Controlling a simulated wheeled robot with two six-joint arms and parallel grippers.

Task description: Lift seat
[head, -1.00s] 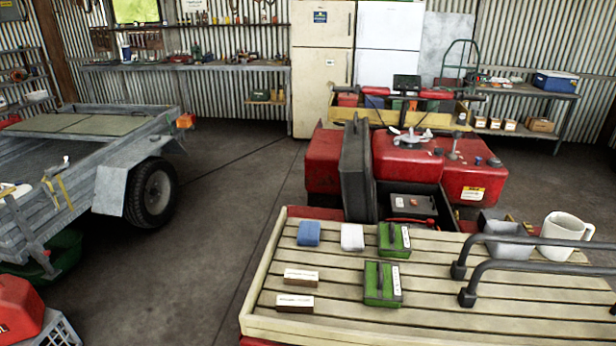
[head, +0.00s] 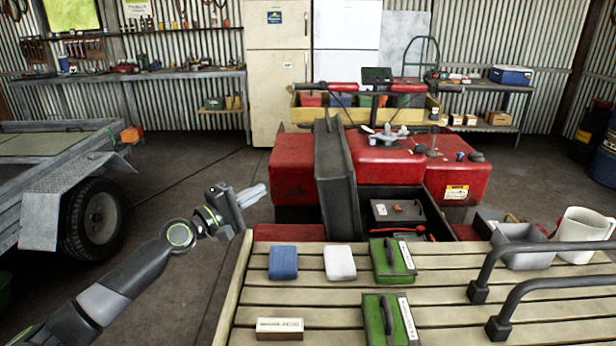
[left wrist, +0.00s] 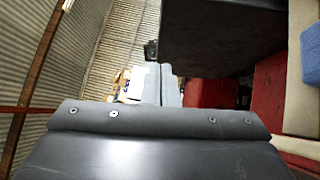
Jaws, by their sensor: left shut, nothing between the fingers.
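The seat (head: 335,180) is a black padded slab on the red quad (head: 300,165). It stands raised, nearly upright, with the open black compartment (head: 410,205) beside it on the right. My left gripper (head: 255,195) is shut and empty. It is left of the seat, pointing right, with a gap between them. In the left wrist view the gripper's pale fingers (left wrist: 162,83) lie together, and a large dark face that seems to be the seat (left wrist: 215,35) fills the upper right. My right gripper is not in view.
The slatted rack (head: 300,292) in front bears a blue block (head: 283,262), a white block (head: 340,262) and two green boxes (head: 394,260). Black rails (head: 550,247) cross its right side. A trailer (head: 60,200) stands at left. Floor between trailer and quad is clear.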

